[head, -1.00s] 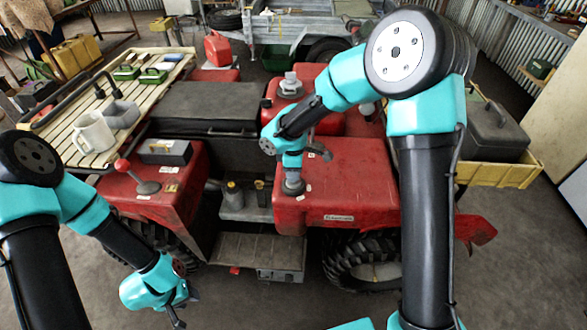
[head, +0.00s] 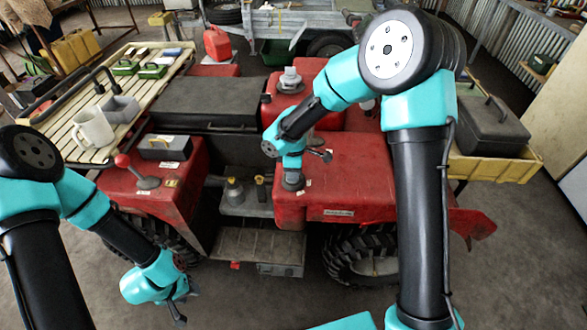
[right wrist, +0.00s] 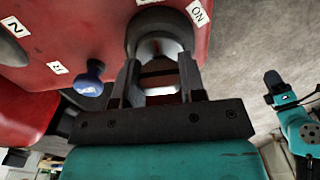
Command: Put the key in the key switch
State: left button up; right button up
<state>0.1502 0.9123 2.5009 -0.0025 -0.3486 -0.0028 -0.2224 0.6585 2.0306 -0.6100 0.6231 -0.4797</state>
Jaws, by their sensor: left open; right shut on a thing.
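My right gripper (head: 293,178) points down at the red body of the quad in the head view. In the right wrist view its fingers (right wrist: 159,82) are shut on a small dark piece with a pale part (right wrist: 160,91), which I take as the key. The key switch (right wrist: 176,22) is a dark round collar just beyond the fingertips, beside an ON label. The key lines up with the collar; I cannot tell whether its tip is inside. In the head view the gripper hides both. My left gripper (head: 180,302) is open and empty, low in front of the quad.
A blue knob (right wrist: 90,78) stands left of the fingers in the right wrist view. The quad (head: 345,180) has a red-knobbed lever (head: 123,160) on its left side. A slatted rack (head: 75,125) holds a white mug (head: 93,126). The floor in front is clear.

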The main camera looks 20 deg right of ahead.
jog(key=o, duration=1)
jog(key=shift+f, duration=0.1)
notch_tip(320, 180, up, 18)
jog(key=shift+f, duration=0.25)
